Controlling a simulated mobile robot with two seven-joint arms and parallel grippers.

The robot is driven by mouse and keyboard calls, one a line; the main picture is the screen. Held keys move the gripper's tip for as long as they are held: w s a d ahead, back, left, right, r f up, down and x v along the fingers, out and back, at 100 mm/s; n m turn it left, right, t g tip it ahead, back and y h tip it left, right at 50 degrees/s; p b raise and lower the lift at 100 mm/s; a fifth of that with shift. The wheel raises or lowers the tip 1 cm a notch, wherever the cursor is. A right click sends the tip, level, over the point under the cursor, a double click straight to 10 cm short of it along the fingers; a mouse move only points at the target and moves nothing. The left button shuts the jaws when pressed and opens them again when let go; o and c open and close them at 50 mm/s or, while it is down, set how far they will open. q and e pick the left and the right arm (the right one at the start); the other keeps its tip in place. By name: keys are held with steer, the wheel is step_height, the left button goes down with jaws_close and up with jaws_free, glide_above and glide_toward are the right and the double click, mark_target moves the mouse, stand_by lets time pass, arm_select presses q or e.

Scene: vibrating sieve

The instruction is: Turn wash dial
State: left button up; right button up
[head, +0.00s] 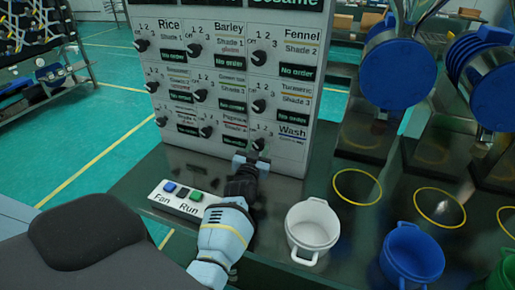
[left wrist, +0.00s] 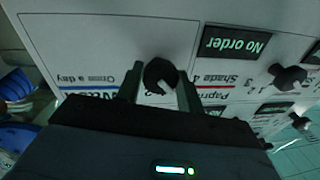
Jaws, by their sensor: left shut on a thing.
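The wash dial (head: 258,145) is a black knob at the bottom right of the white panel, left of the "Wash" label (head: 292,131). My left gripper (head: 252,160) reaches up to it from the front. In the left wrist view the dial (left wrist: 160,72) shows large, with its pale pointer mark visible, and one finger of my left gripper (left wrist: 160,88) lies on each side of it. The gripper is shut on the dial. In the head view the gripper partly covers the dial's lower part. My right gripper is not in view.
Several similar dials with "No order" displays fill the panel (head: 233,70). The Fan and Run switch box (head: 180,205) lies left of my left arm. A white pot (head: 312,228) and a blue pot (head: 411,253) stand to the right, near yellow rings on the dark table.

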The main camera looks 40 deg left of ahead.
arm_select(q)
steer(key=m, duration=0.3)
steer(key=shift+a+f, duration=0.1)
steer(key=m, duration=0.3)
steer(key=shift+t, duration=0.4)
steer(key=m, duration=0.3)
steer(key=shift+s+m+h+b, duration=0.1)
steer(key=shift+m+h+b, duration=0.2)
steer(key=shift+m+b, duration=0.1)
steer(key=m, duration=0.2)
steer(key=shift+a+m+t, duration=0.1)
steer(key=shift+m+t, duration=0.2)
steer(key=shift+m+h+b, duration=0.3)
steer(key=shift+m, duration=0.2)
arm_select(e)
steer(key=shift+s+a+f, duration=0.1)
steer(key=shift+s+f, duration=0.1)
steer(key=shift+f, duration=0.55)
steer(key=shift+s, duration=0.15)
arm_select(q)
steer(key=o, duration=0.9)
steer(key=shift+o, duration=0.3)
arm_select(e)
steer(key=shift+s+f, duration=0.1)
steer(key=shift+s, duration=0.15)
